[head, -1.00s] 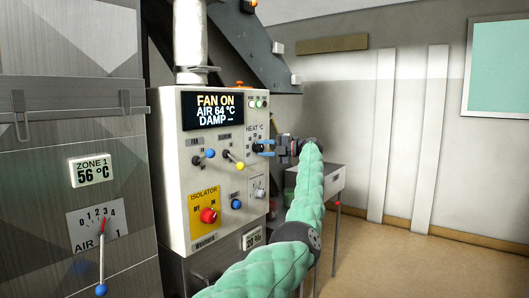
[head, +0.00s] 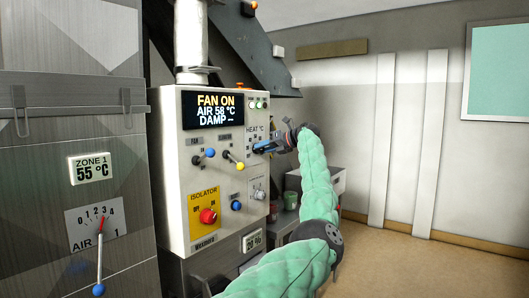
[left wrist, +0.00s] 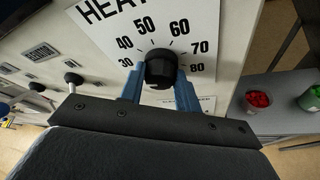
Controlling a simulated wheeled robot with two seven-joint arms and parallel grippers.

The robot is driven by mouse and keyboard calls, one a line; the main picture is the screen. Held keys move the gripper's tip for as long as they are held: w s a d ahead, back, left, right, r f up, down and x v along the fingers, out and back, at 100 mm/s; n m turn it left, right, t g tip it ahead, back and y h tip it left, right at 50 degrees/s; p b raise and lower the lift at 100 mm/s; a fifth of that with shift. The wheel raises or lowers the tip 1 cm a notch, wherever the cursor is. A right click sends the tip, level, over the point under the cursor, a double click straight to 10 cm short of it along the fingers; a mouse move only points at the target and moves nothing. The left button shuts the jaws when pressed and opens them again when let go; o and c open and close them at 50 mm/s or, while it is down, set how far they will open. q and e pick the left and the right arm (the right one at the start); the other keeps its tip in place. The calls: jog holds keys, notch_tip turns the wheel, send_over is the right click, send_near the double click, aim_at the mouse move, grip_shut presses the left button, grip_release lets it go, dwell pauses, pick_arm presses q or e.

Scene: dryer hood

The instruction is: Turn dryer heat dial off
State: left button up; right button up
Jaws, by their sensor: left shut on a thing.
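The heat dial (left wrist: 160,70) is a black round knob in the left wrist view, on a white plate (left wrist: 108,36) marked HEAT with numbers from 30 to 80. My left gripper (left wrist: 155,82) has its blue fingers on either side of the knob and is shut on it. In the head view my left gripper (head: 264,147) is at the right part of the control panel, tilted, and hides most of the dial. I cannot make out the dial's pointer. The panel's display (head: 213,110) reads FAN ON, AIR 58 °C, DAMP. My right gripper is not in view.
Near the dial are a yellow-knobbed lever (head: 240,166), a blue-knobbed lever (head: 210,153) and a red isolator knob (head: 208,216). A grey side table with a tub of red things (left wrist: 258,100) stands right of the panel. The floor at the right is clear.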

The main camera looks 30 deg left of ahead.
pick_arm(q)
jog(key=shift+f+n+t+b, duration=0.25)
jog(key=shift+n+t+b, duration=0.35)
jog(key=shift+n, duration=0.4)
jog(key=shift+s, duration=0.1)
jog(key=shift+s+r+n+t+h+b, duration=0.1)
jog(key=shift+n+t+h+b, duration=0.2)
jog(key=shift+n+t+b, duration=0.7)
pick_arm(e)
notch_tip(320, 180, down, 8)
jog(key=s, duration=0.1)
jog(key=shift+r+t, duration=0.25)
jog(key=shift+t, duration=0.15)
pick_arm(q)
jog(key=o, duration=1)
jog(key=shift+a, duration=0.1)
jog(key=shift+c, duration=0.2)
jog(key=shift+d+r, duration=0.2)
jog(key=v, duration=0.7)
jog(key=shift+d, duration=0.2)
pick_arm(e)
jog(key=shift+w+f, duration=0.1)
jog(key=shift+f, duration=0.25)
